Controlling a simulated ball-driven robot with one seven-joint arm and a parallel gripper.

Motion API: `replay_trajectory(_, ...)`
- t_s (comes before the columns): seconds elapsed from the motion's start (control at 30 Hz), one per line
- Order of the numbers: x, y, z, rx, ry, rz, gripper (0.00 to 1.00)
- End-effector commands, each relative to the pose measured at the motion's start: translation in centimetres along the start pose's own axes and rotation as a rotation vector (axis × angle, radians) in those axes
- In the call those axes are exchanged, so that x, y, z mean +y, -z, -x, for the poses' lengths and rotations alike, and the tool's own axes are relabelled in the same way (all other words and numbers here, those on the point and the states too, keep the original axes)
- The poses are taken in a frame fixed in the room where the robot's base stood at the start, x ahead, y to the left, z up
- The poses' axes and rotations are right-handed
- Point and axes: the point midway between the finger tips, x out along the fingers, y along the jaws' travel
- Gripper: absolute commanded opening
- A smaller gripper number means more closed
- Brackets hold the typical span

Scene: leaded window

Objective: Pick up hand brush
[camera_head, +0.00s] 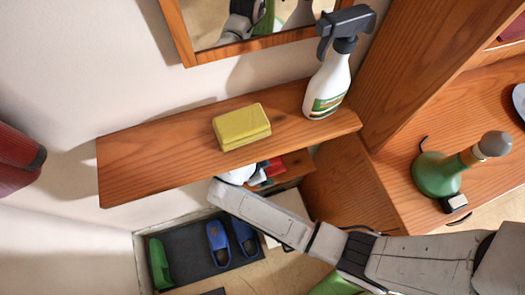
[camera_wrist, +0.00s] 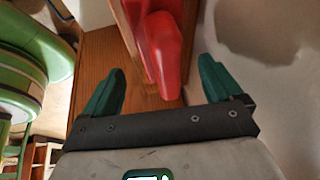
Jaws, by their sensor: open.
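In the wrist view a smooth red object (camera_wrist: 163,48), seemingly the hand brush's handle, lies on a wooden surface (camera_wrist: 92,62). My gripper (camera_wrist: 161,66) is open, with one green finger to the left and one to the right of it. The red end reaches into the gap between the fingers, and I see no grip on it. The object's far end is cut off by the frame. In the head view a small red patch (camera_head: 273,168) shows under the upper shelf, beside my arm's end; my fingers are hidden there.
The upper wooden shelf (camera_head: 160,160) overhangs my arm's end and carries a yellow sponge (camera_head: 241,127) and a spray bottle (camera_head: 329,84). A green bottle (camera_head: 437,176) stands at right. Blue shoes (camera_head: 218,243) lie on a dark mat below. A pale wall is close at right in the wrist view.

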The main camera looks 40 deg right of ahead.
Motion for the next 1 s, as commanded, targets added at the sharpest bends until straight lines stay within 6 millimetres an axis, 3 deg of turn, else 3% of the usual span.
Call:
replay_trajectory(0.4, -0.2, 0.1, -4.8, 0.001, -0.001, 0.000, 0.92)
replay_trajectory(1.0, -0.2, 0.0, -5.2, 0.001, 0.000, 0.000, 0.89)
